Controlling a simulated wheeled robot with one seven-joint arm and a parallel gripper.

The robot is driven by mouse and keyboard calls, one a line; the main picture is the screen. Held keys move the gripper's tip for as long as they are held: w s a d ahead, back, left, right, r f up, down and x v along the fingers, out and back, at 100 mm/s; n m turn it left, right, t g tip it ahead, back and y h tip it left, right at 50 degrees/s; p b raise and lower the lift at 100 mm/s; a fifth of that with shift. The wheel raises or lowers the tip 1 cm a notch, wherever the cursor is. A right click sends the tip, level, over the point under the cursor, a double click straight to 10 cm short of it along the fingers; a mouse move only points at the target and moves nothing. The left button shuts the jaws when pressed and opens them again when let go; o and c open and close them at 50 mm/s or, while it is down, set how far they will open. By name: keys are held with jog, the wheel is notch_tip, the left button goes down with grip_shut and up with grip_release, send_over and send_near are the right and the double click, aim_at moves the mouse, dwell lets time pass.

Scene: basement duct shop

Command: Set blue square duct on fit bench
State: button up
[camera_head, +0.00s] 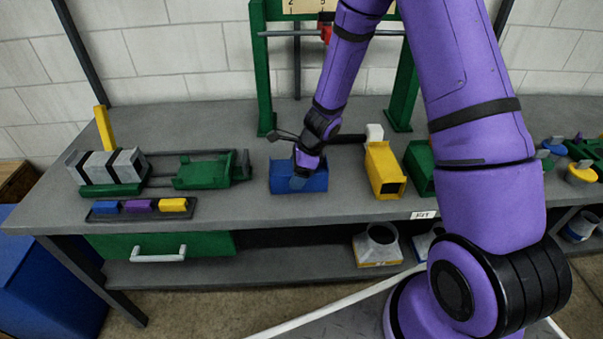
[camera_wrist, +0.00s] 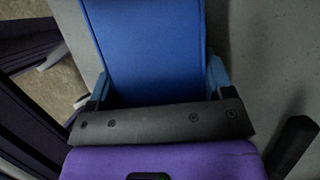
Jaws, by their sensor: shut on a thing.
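The blue square duct (camera_head: 300,178) is on the grey fit bench (camera_head: 330,212), left of the yellow duct. A "FIT" label (camera_head: 424,215) is on the bench's front edge, to the right. My gripper (camera_head: 299,179) comes down on the blue duct from above and is shut on it. In the wrist view the blue duct (camera_wrist: 150,50) fills the space between the fingers of my gripper (camera_wrist: 158,85), with a finger at each side. The duct looks level and at bench height; I cannot tell whether it touches the top.
A yellow square duct (camera_head: 384,170) and a green one (camera_head: 419,167) stand to the right. A green fixture (camera_head: 205,172), a clamp with grey blocks (camera_head: 108,168) and a tray of coloured pieces (camera_head: 140,208) are left. A green frame (camera_head: 263,70) stands behind.

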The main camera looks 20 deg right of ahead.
jog(key=shift+f, duration=0.1)
jog(key=o, duration=1.1)
jog(key=shift+f, duration=0.1)
jog(key=shift+c, duration=0.2)
